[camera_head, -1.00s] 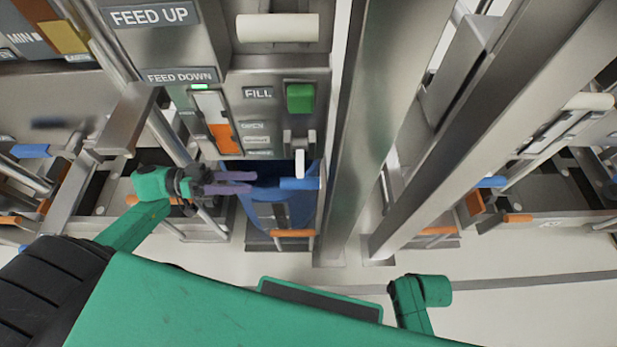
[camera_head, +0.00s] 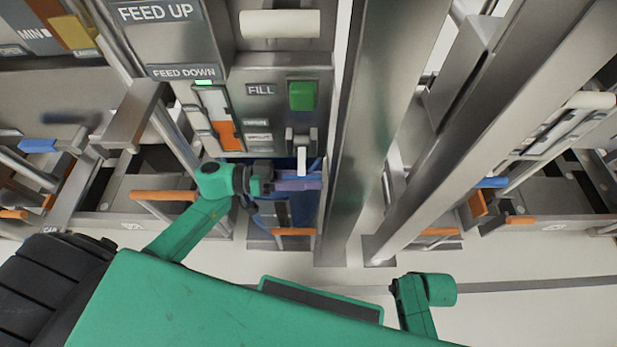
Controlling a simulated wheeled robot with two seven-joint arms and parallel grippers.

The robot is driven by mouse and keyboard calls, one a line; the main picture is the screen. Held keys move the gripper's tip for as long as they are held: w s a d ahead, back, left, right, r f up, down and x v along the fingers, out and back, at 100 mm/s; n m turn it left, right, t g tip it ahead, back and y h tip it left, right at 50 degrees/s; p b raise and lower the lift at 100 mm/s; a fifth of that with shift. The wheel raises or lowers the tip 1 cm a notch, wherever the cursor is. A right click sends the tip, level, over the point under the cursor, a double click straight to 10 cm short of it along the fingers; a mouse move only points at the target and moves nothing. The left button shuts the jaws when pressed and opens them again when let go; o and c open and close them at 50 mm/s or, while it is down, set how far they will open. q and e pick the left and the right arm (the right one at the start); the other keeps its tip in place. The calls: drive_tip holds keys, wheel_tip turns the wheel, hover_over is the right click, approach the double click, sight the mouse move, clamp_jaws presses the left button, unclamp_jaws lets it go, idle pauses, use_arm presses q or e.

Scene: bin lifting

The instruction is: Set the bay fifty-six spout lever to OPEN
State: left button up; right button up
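The spout lever (camera_head: 301,160) is a short white handle hanging down from a metal bracket below the green FILL button, beside small labels (camera_head: 257,137) too blurred to read with certainty. My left gripper (camera_head: 300,182) reaches in from the left, its purple fingers pointing right just below the lever's lower end. The fingers overlap the blue bar in front of the bin, and I cannot tell whether they touch the lever or how far apart they are. The blue bin (camera_head: 268,209) is partly hidden behind my gripper. My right gripper is out of view.
The green FILL button (camera_head: 302,95) is above the lever. An orange-and-white gauge (camera_head: 228,135) is to the left. A wide metal post (camera_head: 372,130) stands close on the right. An orange handle (camera_head: 293,231) is below. Pale floor is open at lower right.

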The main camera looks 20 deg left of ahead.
use_arm(q)
clamp_jaws()
idle(1.2)
